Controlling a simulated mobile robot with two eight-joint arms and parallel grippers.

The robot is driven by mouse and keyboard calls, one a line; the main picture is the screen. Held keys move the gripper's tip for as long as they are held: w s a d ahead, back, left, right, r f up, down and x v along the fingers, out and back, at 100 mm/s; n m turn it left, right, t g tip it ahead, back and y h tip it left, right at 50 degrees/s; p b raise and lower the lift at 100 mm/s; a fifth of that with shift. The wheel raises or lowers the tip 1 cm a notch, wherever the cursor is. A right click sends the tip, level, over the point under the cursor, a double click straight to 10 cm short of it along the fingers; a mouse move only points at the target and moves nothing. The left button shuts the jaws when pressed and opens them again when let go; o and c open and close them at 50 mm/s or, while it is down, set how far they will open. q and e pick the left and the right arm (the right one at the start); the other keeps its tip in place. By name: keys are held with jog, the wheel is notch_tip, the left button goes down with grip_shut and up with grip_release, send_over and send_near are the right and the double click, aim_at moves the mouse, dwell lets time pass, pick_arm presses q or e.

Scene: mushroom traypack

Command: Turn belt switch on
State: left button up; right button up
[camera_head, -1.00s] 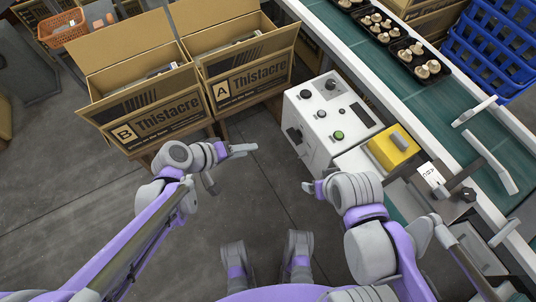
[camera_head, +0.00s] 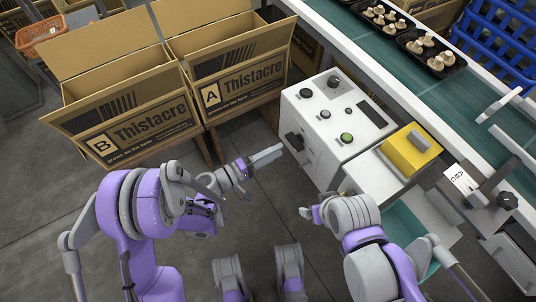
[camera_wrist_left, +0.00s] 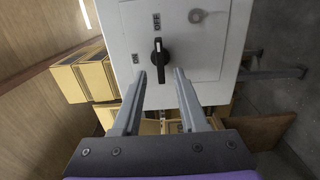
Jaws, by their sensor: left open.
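The belt switch is a black rotary knob (camera_wrist_left: 160,58) on a white panel in the left wrist view. Its pointer stands upright towards OFF; ON is printed to its left. In the head view the switch (camera_head: 294,141) shows on the near left face of the white control box (camera_head: 318,160). My left gripper (camera_head: 266,157) is just left of that face. In the left wrist view its two fingers (camera_wrist_left: 160,76) are apart, either side of the knob's lower end; I cannot tell whether they touch it. My right gripper (camera_head: 307,212) hangs below the box, its jaw opening unclear.
Boxes B (camera_head: 140,135) and A (camera_head: 245,85) stand open left of the control box. The conveyor (camera_head: 430,95) carries dark mushroom trays (camera_head: 432,58). A yellow block (camera_head: 405,152) and blue crates (camera_head: 495,45) are at right. Floor between my arms is clear.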

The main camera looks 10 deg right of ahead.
aim_at(291, 143)
pick_arm(q)
jog(key=shift+x, duration=2.7)
grip_shut()
